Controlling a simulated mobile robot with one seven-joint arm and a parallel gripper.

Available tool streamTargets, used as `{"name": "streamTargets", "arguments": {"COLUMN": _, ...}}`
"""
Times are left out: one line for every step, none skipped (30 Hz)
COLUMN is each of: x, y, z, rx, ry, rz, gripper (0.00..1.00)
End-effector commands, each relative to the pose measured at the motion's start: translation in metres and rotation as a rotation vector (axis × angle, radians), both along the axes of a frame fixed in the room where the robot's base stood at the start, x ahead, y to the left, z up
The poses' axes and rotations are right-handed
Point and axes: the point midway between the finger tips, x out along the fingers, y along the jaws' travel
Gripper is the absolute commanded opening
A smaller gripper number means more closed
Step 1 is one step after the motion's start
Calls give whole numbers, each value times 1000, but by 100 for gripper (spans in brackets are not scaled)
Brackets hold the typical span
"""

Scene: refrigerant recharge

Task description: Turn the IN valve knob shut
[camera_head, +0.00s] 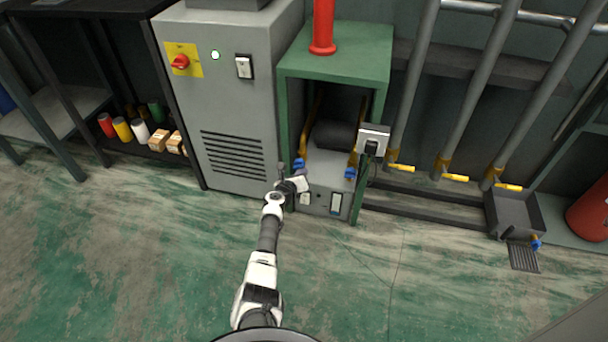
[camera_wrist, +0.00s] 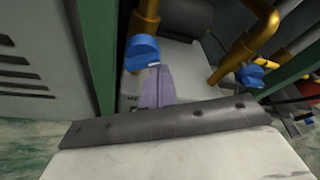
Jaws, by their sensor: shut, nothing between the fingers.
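Two blue valve knobs sit on brass pipes at the front of a low grey unit inside a green frame. The left blue knob (camera_head: 298,165) shows large in the wrist view (camera_wrist: 142,50). The right blue knob (camera_head: 349,173) also shows in the wrist view (camera_wrist: 250,75). I cannot read a label telling which is IN. My gripper (camera_wrist: 154,72) is shut and empty, its fingertips at the lower edge of the left knob. I cannot tell whether they touch it. In the head view my arm reaches to the unit's left front, and the fingertips are hard to make out.
The green frame (camera_head: 335,50) has a post close left of the left knob. A grey cabinet (camera_head: 232,110) stands left of it. A socket box with a plug (camera_head: 373,138) is at the right post. The floor in front is clear.

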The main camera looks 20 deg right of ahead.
Motion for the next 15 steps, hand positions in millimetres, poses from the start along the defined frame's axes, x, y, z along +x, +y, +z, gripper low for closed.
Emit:
{"name": "streamTargets", "arguments": {"x": 0, "y": 0, "z": 0, "rx": 0, "ry": 0, "rz": 0, "gripper": 0}}
{"name": "streamTargets", "arguments": {"x": 0, "y": 0, "z": 0, "rx": 0, "ry": 0, "rz": 0, "gripper": 0}}
{"name": "streamTargets", "arguments": {"x": 0, "y": 0, "z": 0, "rx": 0, "ry": 0, "rz": 0, "gripper": 0}}
{"name": "streamTargets", "arguments": {"x": 0, "y": 0, "z": 0, "rx": -1, "ry": 0, "rz": -1, "gripper": 0}}
{"name": "streamTargets", "arguments": {"x": 0, "y": 0, "z": 0, "rx": -2, "ry": 1, "rz": 0, "gripper": 0}}
{"name": "streamTargets", "arguments": {"x": 0, "y": 0, "z": 0, "rx": -4, "ry": 2, "rz": 0, "gripper": 0}}
{"name": "streamTargets", "arguments": {"x": 0, "y": 0, "z": 0, "rx": -6, "ry": 4, "rz": 0, "gripper": 0}}
{"name": "streamTargets", "arguments": {"x": 0, "y": 0, "z": 0, "rx": -10, "ry": 7, "rz": 0, "gripper": 0}}
{"name": "streamTargets", "arguments": {"x": 0, "y": 0, "z": 0, "rx": -17, "ry": 11, "rz": 0, "gripper": 0}}
{"name": "streamTargets", "arguments": {"x": 0, "y": 0, "z": 0, "rx": -24, "ry": 15, "rz": 0, "gripper": 0}}
{"name": "streamTargets", "arguments": {"x": 0, "y": 0, "z": 0, "rx": -31, "ry": 21, "rz": -1, "gripper": 0}}
{"name": "streamTargets", "arguments": {"x": 0, "y": 0, "z": 0, "rx": -39, "ry": 26, "rz": 0, "gripper": 0}}
{"name": "streamTargets", "arguments": {"x": 0, "y": 0, "z": 0, "rx": -43, "ry": 29, "rz": -1, "gripper": 0}}
{"name": "streamTargets", "arguments": {"x": 0, "y": 0, "z": 1, "rx": -46, "ry": 31, "rz": -1, "gripper": 0}}
{"name": "streamTargets", "arguments": {"x": 0, "y": 0, "z": 1, "rx": -49, "ry": 33, "rz": 0, "gripper": 0}}
